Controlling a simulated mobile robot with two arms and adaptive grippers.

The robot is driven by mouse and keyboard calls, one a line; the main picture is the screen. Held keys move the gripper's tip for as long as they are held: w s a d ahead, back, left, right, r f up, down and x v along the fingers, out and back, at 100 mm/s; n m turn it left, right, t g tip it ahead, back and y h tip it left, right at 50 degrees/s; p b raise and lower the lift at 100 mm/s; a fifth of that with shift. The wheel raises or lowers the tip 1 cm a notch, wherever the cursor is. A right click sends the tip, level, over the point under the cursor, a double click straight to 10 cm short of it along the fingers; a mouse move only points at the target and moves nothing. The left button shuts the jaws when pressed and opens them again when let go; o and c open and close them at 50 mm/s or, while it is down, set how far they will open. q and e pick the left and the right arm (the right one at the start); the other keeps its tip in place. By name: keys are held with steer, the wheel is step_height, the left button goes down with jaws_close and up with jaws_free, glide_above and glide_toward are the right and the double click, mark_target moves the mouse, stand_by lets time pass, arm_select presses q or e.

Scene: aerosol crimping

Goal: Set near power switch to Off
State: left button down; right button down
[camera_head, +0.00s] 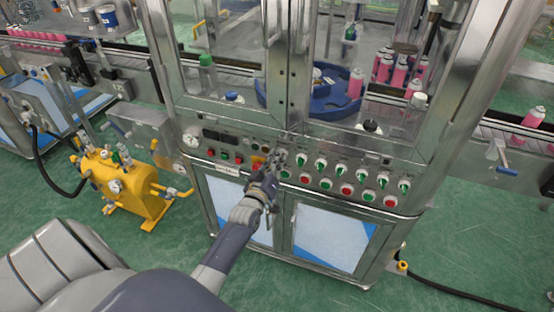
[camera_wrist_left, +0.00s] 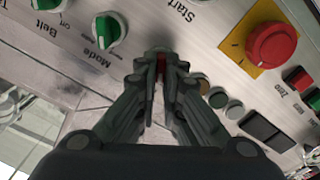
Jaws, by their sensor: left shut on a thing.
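The control panel (camera_head: 325,170) runs along the front of the crimping machine. My left gripper (camera_head: 277,161) is at this panel, a little left of its middle. In the left wrist view its two fingers (camera_wrist_left: 161,64) are closed together at the panel face. A small red part, which I take to be the near power switch (camera_wrist_left: 161,60), shows between the fingertips; its label and position are hidden by the fingers. My right gripper is not in view.
A red emergency button on a yellow plate (camera_wrist_left: 272,43) is close beside the fingers. Green knobs marked Mode (camera_wrist_left: 105,31) and Belt (camera_wrist_left: 48,4) sit on the other side. A yellow pump unit (camera_head: 117,188) stands left of the machine.

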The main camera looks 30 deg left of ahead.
arm_select(q)
steer(key=c, duration=1.7)
jaws_free()
steer(key=v, duration=1.2)
steer(key=s+d+f+m+g+h, duration=0.1)
steer(key=s+d+f+m+g, duration=0.15)
steer(key=f, duration=0.65)
steer(key=s+d+f+m+g+h, duration=0.15)
steer(key=s+d+f, duration=0.25)
steer(key=f, duration=0.6)
steer(key=s+d+f+m+g+h, duration=0.1)
steer(key=s+d+f+g, duration=0.2)
steer(key=f, duration=0.6)
steer(key=s+d+f+m+g, duration=0.1)
steer(key=s+f+m+g, duration=0.1)
steer(key=s+f, duration=0.4)
steer(key=s+f+m+g, duration=0.2)
steer(key=s+f+g, duration=0.2)
steer(key=s, duration=1.1)
steer(key=s+d+f+m+g, duration=0.1)
steer(key=s+f+m+g, duration=0.1)
steer(key=s+f, duration=0.7)
steer(key=shift+s+d+g+h, duration=0.3)
steer(key=shift+s+g, duration=0.35)
steer(key=shift+g, duration=0.15)
